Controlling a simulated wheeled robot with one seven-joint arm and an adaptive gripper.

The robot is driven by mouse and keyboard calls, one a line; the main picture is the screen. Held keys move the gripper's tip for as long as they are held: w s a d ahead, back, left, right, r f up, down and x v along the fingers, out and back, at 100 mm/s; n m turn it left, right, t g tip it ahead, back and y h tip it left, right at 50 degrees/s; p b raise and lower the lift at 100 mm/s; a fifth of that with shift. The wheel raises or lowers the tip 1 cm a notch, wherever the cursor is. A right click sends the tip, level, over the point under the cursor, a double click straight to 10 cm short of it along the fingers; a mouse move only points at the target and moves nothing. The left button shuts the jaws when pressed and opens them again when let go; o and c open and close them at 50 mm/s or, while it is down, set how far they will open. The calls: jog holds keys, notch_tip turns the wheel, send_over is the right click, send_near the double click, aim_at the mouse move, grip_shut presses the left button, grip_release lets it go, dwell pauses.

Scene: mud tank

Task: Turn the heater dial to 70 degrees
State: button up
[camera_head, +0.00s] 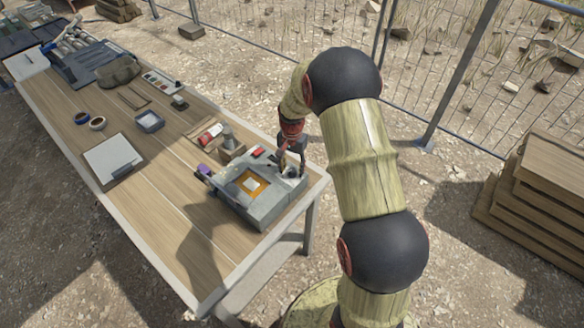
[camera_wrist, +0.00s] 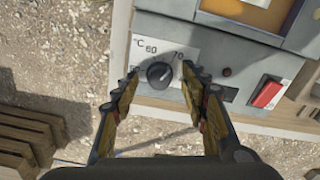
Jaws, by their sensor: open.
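The heater (camera_head: 262,212) is a grey box at the near right end of the table, with an orange-edged window on top. In the wrist view its grey panel (camera_wrist: 245,50) carries a round black dial (camera_wrist: 159,75) on a white scale plate (camera_wrist: 150,40) marked °C, 60 and 70, with another mark partly hidden by the left finger. A pale pointer line on the dial is too small to read surely. My gripper (camera_wrist: 160,84) is open, its fingertips on either side of the dial with visible gaps. In the head view my gripper (camera_head: 291,160) is over the heater's right end, hiding the dial.
A red switch (camera_wrist: 267,94) and a small dark red lamp (camera_wrist: 227,72) sit right of the dial. A clipboard (camera_head: 113,158), tape rolls (camera_head: 97,123) and a small tray (camera_head: 149,121) lie left on the table. A wire fence runs behind.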

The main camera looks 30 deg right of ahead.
aim_at(292, 170)
notch_tip(292, 170, up, 12)
dwell(0.6)
dwell(0.4)
jog(key=s+a+r+n+t+b, duration=0.1)
jog(key=s+a+r+n+t, duration=0.1)
jog(key=s+a+r, duration=0.3)
jog(key=s+a+r+n+t+b, duration=0.1)
jog(key=s+a+r+n, duration=0.4)
jog(key=s, duration=0.8)
jog(key=s+a+r+n+t+b, duration=0.2)
jog(key=s+a+r+n, duration=0.2)
jog(key=s, duration=0.5)
jog(key=shift+s+a+r+t, duration=0.35)
jog(key=shift+a+r, duration=0.55)
jog(key=shift+a, duration=0.35)
